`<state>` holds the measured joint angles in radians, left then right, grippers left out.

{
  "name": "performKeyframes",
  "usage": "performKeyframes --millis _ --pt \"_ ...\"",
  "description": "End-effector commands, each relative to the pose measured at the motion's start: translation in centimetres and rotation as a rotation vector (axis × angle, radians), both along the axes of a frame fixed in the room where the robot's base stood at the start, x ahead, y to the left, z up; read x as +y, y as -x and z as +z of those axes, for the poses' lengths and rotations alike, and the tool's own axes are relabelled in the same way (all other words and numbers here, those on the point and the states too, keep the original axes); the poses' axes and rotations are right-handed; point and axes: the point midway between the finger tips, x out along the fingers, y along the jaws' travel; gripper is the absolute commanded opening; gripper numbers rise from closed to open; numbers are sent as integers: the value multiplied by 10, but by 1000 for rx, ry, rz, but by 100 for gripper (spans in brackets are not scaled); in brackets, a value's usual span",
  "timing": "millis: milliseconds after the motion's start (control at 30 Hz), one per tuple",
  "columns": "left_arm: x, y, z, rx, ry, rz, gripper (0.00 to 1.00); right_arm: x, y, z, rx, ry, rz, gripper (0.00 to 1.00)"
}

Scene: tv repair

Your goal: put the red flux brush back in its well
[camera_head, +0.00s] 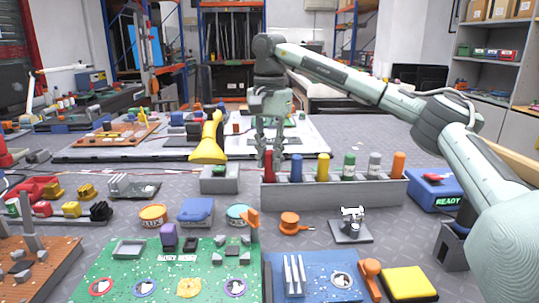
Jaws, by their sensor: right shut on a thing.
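The red flux brush (269,168) stands upright at the left end of the long grey rack (330,193), in line with its leftmost well. Its lower end meets the rack's top edge; I cannot tell how deep it sits. My right gripper (268,150) points down over that end, its fingers shut on the upper part of the brush. The fingers partly hide the brush top. My left gripper is not in view.
Blue (297,167), yellow (323,166), green-and-white, grey and orange (398,165) handles stand along the rack. A green circuit board (165,270) lies in front. A blue READY box (434,190) is at right.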

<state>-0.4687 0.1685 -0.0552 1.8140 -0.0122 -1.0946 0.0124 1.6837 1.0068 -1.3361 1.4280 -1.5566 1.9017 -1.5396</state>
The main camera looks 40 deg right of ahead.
Motion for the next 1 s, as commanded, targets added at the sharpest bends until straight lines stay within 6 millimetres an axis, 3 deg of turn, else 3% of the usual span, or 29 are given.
performKeyframes --millis 633,667,800,833,1000 --pt "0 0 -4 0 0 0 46 0 0 -10 -1 0 0 0" --pt "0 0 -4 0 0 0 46 0 0 -10 -1 0 0 24" --pt "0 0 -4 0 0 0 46 0 0 -10 -1 0 0 41" --pt "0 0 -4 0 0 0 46 0 0 -10 -1 0 0 45" --pt "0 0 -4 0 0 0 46 0 0 -10 -1 0 0 45"
